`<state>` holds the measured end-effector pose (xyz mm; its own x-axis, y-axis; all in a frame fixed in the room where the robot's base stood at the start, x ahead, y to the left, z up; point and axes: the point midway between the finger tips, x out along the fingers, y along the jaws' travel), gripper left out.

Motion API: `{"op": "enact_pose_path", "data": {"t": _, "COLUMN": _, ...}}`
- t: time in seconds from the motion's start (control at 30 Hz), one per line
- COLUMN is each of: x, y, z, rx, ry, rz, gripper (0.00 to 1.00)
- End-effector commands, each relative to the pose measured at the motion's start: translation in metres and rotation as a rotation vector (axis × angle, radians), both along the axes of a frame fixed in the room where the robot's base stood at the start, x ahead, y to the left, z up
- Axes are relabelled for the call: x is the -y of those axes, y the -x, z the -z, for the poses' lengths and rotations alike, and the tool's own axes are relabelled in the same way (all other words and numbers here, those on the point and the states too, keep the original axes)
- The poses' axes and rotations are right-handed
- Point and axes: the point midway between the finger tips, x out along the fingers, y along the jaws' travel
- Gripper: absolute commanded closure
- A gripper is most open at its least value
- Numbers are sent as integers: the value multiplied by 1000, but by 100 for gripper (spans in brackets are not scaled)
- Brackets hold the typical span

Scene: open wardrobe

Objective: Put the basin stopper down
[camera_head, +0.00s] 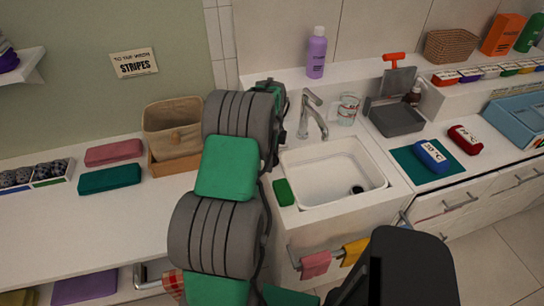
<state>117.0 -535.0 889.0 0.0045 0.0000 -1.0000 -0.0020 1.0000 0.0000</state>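The white basin (318,203) is set in the counter right of my arm and looks empty of water. A small dark round piece (357,190) with a pale edge is at the basin's right side, near its floor. It looks like the stopper or the drain; I cannot tell whether it is raised or seated. The chrome faucet (312,115) stands behind the basin. My arm reaches up left of the basin, and its far end, with my gripper (274,98), is by the faucet's left side. My gripper's fingers cannot be made out, nor whether they hold anything.
A purple bottle (316,54) and a glass cup (348,109) stand behind the basin. A green sponge (283,192) lies on its left rim. A fabric bin (174,130) is left of my arm.

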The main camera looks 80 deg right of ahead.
Motion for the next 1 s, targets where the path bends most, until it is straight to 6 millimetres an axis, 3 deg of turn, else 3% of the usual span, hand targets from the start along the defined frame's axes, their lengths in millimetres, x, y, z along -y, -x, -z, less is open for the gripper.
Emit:
{"op": "enact_pose_path", "data": {"t": 0.33, "x": 1, "y": 0, "z": -8, "rx": 0, "ry": 2, "rz": 0, "gripper": 30}}
{"op": "enact_pose_path", "data": {"t": 0.73, "x": 1, "y": 0, "z": -100, "rx": 0, "ry": 3, "rz": 0, "gripper": 30}}
{"op": "enact_pose_path", "data": {"t": 1.0, "x": -1, "y": -3, "z": -125, "rx": 0, "ry": 2, "rz": -13, "gripper": 30}}
